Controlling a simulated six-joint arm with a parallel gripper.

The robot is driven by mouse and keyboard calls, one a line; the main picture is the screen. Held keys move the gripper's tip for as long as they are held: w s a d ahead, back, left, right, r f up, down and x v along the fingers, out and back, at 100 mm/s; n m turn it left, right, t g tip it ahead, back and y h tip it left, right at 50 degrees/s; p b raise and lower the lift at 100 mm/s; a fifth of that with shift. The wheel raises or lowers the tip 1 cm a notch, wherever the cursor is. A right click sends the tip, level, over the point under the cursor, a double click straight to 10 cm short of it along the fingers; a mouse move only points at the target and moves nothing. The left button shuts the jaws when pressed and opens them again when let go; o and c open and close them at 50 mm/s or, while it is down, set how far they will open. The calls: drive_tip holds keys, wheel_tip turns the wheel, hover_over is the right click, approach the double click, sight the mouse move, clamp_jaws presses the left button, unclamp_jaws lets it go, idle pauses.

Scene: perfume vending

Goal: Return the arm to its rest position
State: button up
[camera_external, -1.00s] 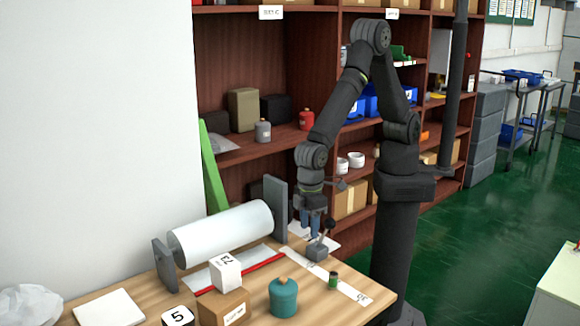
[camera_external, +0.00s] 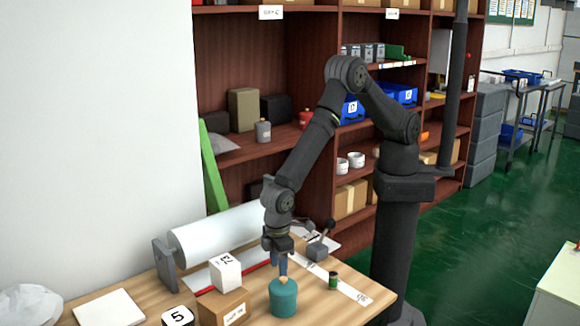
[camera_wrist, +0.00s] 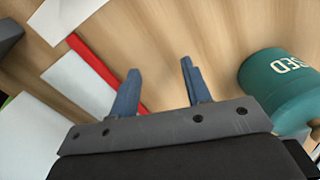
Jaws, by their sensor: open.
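My gripper (camera_external: 279,264) is over the wooden table, just behind and above the teal bottle (camera_external: 284,299) in the external view. In the wrist view my gripper (camera_wrist: 157,84) shows two blue fingers spread apart with only bare table between them. The teal bottle (camera_wrist: 280,88), with light lettering, lies to the right of the fingers there, apart from them. My arm reaches forward and down from its column, bent at the elbow.
A white roll (camera_external: 215,238) on a stand is behind my gripper. A grey block with a lever (camera_external: 317,250) and a small dark green jar (camera_external: 333,281) are to the right. A white cube (camera_external: 226,271) sits on a cardboard box (camera_external: 222,308). Shelves (camera_external: 245,165) stand behind.

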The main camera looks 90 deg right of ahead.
drive_tip(key=shift+f, duration=0.75)
drive_tip(key=shift+r, duration=1.4)
drive_tip(key=shift+f, duration=0.15)
drive_tip(key=shift+f, duration=0.8)
drive_tip(key=shift+a+r, duration=0.1)
drive_tip(key=shift+r, duration=0.25)
wheel_tip(320, 180, up, 8)
drive_tip(key=s+d+r, duration=0.1)
drive_tip(key=s+d, duration=0.3)
drive_tip(key=s, duration=0.3)
drive_tip(key=shift+r, duration=0.4)
